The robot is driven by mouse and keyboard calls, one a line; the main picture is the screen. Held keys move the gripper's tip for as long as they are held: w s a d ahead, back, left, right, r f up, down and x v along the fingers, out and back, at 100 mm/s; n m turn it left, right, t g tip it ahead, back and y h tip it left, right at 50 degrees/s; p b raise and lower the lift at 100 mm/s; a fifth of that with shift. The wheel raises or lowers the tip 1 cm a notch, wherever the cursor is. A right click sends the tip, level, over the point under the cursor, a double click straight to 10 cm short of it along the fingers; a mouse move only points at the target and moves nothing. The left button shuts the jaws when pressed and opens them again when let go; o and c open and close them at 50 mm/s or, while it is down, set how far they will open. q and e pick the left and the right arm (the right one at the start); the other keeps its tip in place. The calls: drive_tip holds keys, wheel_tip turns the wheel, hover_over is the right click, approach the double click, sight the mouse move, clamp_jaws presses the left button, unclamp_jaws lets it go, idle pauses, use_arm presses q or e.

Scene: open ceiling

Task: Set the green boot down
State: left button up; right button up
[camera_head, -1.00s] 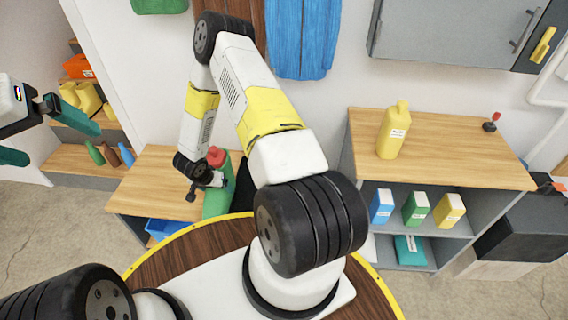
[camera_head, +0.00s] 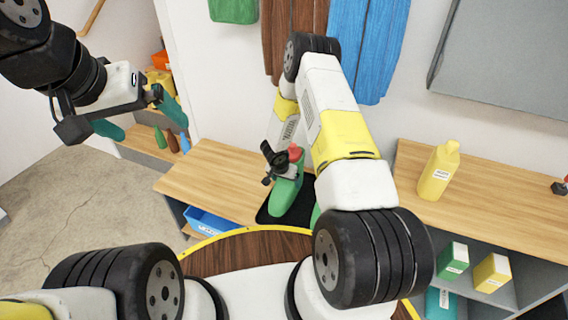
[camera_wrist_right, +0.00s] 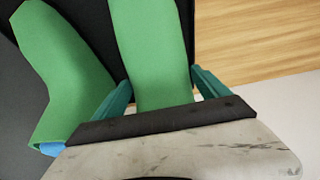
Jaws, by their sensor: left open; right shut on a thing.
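A green boot (camera_head: 285,196) stands at the black mat (camera_head: 264,217) on the wooden bench top in the head view; something red shows at its top. My right gripper (camera_head: 283,162) is shut on its upper part. The held boot (camera_wrist_right: 150,50) passes between the teal fingers in the right wrist view. A second green boot (camera_wrist_right: 62,75) lies beside it to the left, with a bit of blue at its end. I cannot tell whether the held boot touches the mat. My left gripper (camera_head: 140,118) is open and empty, in the air at the left.
A yellow bottle (camera_head: 439,171) stands on the right shelf unit, above green and yellow boxes. A blue bin (camera_head: 212,222) sits under the bench. The bench top (camera_head: 225,172) left of the mat is clear. Blue cloth (camera_head: 368,45) hangs on the wall.

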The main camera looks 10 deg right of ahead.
sight(291, 183)
drive_tip(key=w+d, duration=0.2)
drive_tip(key=shift+d+f, duration=0.15)
drive_tip(key=shift+d, duration=0.2)
drive_tip(key=shift+f, duration=1.7)
drive_tip(key=shift+f, duration=0.15)
drive_tip(key=o, duration=1.7)
drive_tip(key=shift+s, duration=0.1)
